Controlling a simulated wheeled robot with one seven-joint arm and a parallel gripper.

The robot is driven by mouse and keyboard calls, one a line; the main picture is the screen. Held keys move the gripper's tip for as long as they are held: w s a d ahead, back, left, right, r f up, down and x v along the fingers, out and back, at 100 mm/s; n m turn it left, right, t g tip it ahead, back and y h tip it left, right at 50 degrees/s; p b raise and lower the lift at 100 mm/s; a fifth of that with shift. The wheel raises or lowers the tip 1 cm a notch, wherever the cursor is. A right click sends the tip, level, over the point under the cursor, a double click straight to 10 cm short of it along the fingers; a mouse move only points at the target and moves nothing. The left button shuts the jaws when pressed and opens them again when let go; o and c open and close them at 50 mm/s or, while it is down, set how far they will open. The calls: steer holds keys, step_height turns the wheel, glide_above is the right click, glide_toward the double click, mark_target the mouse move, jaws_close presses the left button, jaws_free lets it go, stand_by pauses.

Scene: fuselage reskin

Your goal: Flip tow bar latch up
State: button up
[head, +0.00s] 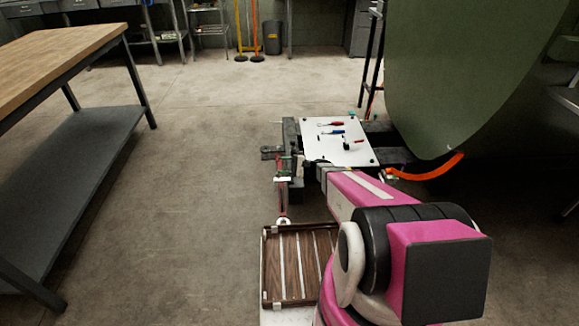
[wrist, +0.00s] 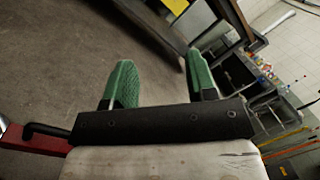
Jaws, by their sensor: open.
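In the wrist view my gripper (wrist: 160,82) shows two green pads set wide apart, with nothing between them. A red bar (wrist: 28,141), likely part of the tow bar, enters at the lower left, beside the gripper's black body. A black bent rod (wrist: 45,131) lies along it and may be the latch; I cannot tell for sure. In the head view the red tow bar (head: 282,197) runs toward me from the cart's front and ends in a white ring (head: 283,221). My arm hides part of the cart, and the gripper is hard to make out there.
A cart with a white top (head: 345,152) carries several small tools. A slatted wooden tray (head: 297,262) is near my base. A large green fuselage panel (head: 465,70) and an orange strap (head: 435,172) are at the right. A workbench (head: 60,45) stands left; the floor between is clear.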

steer(key=shift+s+a+r, duration=0.25)
steer(key=shift+a, duration=0.1)
stand_by(0.3)
